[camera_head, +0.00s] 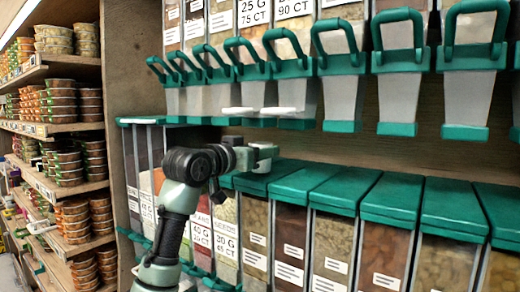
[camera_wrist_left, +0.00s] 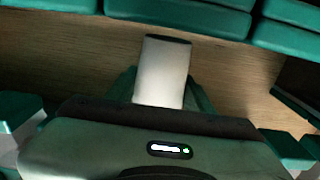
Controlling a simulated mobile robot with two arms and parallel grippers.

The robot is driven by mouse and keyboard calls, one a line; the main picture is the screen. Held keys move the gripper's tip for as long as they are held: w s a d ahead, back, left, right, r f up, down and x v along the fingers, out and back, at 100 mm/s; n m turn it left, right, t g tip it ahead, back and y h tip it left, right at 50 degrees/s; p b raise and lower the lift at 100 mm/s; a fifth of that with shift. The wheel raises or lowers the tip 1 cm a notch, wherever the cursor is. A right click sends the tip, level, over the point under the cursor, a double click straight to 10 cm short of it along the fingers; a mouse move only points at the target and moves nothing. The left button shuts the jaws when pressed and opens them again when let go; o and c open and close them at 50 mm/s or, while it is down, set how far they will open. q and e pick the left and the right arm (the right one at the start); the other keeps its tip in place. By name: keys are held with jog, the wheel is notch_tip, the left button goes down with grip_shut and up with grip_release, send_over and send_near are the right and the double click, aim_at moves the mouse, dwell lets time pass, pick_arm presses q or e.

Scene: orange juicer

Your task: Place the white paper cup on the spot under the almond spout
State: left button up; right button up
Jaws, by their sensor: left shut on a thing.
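My left gripper (camera_head: 258,156) reaches in from the left and is over the green bin lids, below the row of spouts. In the left wrist view, the white paper cup (camera_wrist_left: 162,72) is between the two dark green fingers, which are shut on it. Its dark end points away from the gripper, and its near end is hidden by the gripper body. In the head view the gripper's tip is small and pale, and cup and fingers are hard to tell apart. Several green-handled dispensers (camera_head: 341,75) hang above. I cannot tell which spout is the almond one. My right gripper is not in view.
Lower bins with green lids (camera_head: 390,197) form a ledge close under the gripper. A wooden back panel (camera_head: 350,150) lies behind the gap between dispensers and bins. Two flat white pieces (camera_head: 238,111) are under spouts. Shelves of stacked tubs (camera_head: 62,95) stand at the left.

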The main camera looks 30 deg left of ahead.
pick_arm(q)
jog(key=shift+a+f, duration=0.1)
jog(key=shift+f, duration=0.35)
jog(key=shift+s, duration=0.1)
jog(key=shift+f, duration=0.2)
jog(key=o, duration=1.4)
jog(key=shift+r, duration=0.15)
